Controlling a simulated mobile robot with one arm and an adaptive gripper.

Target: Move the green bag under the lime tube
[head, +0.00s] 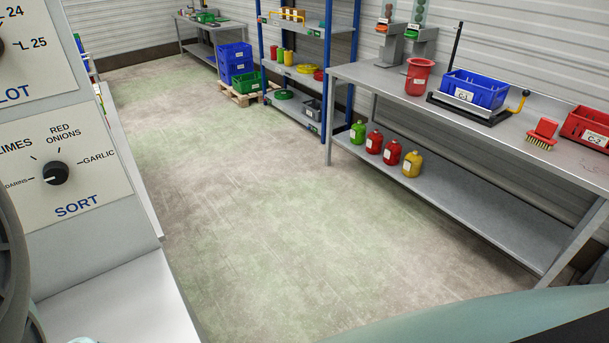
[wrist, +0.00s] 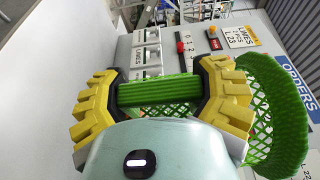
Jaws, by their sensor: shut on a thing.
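In the wrist view my gripper (wrist: 163,76) has yellow ribbed fingers, shut on the green bag (wrist: 160,91). The held part is a bunched, ribbed green roll across the fingers. Looser green mesh of the bag spreads behind and to the right of the right finger. My gripper is not visible in the head view. At the back of the right bench in the head view, clear upright tubes (head: 418,14) stand on grey stands. They are small and cut by the top edge; I cannot tell for certain which is the lime tube.
A control panel (wrist: 195,45) with switches and a LIMES label is behind my gripper. The right bench (head: 380,78) holds a red cup (head: 418,78), a blue crate (head: 474,90), a red brush (head: 542,133) and a red crate (head: 588,128). The floor (head: 270,200) between is clear.

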